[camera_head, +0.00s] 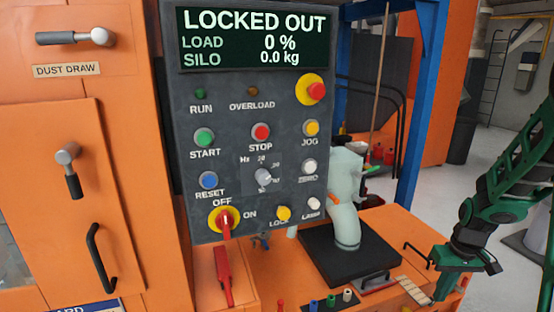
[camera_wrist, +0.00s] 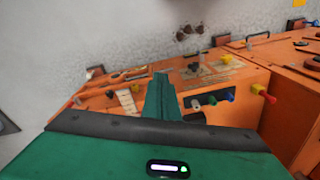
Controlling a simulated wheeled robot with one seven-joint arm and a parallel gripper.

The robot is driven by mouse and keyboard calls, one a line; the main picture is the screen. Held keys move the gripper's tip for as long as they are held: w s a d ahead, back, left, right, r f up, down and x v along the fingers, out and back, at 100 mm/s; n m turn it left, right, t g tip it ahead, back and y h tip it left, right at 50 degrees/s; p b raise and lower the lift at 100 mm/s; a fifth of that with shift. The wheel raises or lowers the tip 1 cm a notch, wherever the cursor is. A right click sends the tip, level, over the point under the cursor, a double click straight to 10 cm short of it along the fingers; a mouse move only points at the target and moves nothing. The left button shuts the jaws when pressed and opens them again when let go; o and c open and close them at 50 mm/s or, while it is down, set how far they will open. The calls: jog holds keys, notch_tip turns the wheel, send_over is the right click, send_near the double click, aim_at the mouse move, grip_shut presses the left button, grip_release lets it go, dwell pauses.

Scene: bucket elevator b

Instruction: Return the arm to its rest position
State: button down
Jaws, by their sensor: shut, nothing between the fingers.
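My green arm reaches in from the right edge of the head view. My gripper (camera_head: 442,284) hangs at the lower right, pointing down beside the front of the orange bench. In the wrist view my gripper (camera_wrist: 161,78) shows as green fingers together, with nothing between them. It appears apart from the bench and its small parts, though the exact gap is hard to tell. The control panel (camera_head: 240,120) stands to the left, well clear of my arm. Its display reads LOCKED OUT, load 0 %, silo 0.0 kg.
The orange bench (camera_head: 385,225) carries a black plate (camera_head: 318,262) with a pale green pipe (camera_head: 345,215). Several coloured pegs line its front edge. A red lock tag (camera_head: 223,275) hangs from the yellow switch (camera_head: 225,219). A blue post (camera_head: 418,110) stands behind. Grey floor (camera_head: 500,165) lies open at right.

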jog(key=s+a+r+m, duration=0.1)
jog(key=s+r+m, duration=0.2)
jog(key=s+r, duration=0.4)
jog(key=s+a+r+m, duration=0.2)
jog(key=s+r, duration=0.6)
jog(key=s, duration=0.9)
jog(key=shift+s+a+m, duration=0.2)
jog(key=shift+a+m, duration=0.1)
jog(key=shift+m, duration=0.1)
jog(key=shift+w+f+g+h, duration=0.25)
jog(key=shift+w+g+h, duration=0.05)
jog(key=shift+w, duration=0.3)
